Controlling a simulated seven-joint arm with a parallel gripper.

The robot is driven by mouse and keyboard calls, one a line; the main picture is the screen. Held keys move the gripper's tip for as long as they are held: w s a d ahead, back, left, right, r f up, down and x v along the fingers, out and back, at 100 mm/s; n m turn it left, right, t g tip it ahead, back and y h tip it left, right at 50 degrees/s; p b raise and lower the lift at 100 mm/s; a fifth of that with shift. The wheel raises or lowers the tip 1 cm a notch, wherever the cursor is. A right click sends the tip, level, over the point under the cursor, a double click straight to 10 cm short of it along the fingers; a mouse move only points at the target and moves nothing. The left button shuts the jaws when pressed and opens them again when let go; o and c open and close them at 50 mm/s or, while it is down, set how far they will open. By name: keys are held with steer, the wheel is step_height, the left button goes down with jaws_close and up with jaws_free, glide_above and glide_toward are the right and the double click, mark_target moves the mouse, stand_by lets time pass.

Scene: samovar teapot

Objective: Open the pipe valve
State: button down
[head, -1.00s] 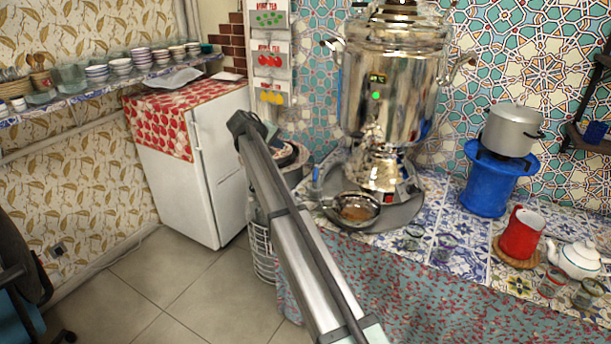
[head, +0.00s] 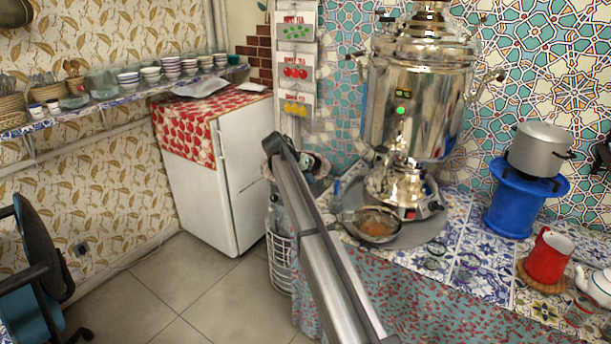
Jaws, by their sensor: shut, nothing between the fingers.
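A small blue part (head: 336,184), possibly the pipe valve's handle, shows at the left of the samovar's base. It is too small to tell its setting, and the pipe is not clear. My arm reaches up from the bottom of the view and bends just left of the samovar. My gripper's fingers cannot be made out; they are hidden behind the arm or among the clutter beyond its bend. The big silver samovar (head: 415,105) stands on the tiled counter, with a strainer bowl (head: 372,224) at its foot.
A white fridge (head: 240,180) with a red cloth stands left of the counter. A wire basket (head: 279,262) is by the counter's left end. A blue burner (head: 518,203) carries a pot (head: 540,147); a red mug (head: 549,256) is nearer. A chair (head: 38,250) stands left; the floor between is clear.

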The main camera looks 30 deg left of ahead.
mark_target(337, 186)
steer(key=w+d+f, duration=0.4)
steer(key=d, duration=0.1)
steer(key=shift+w, duration=0.15)
stand_by(0.4)
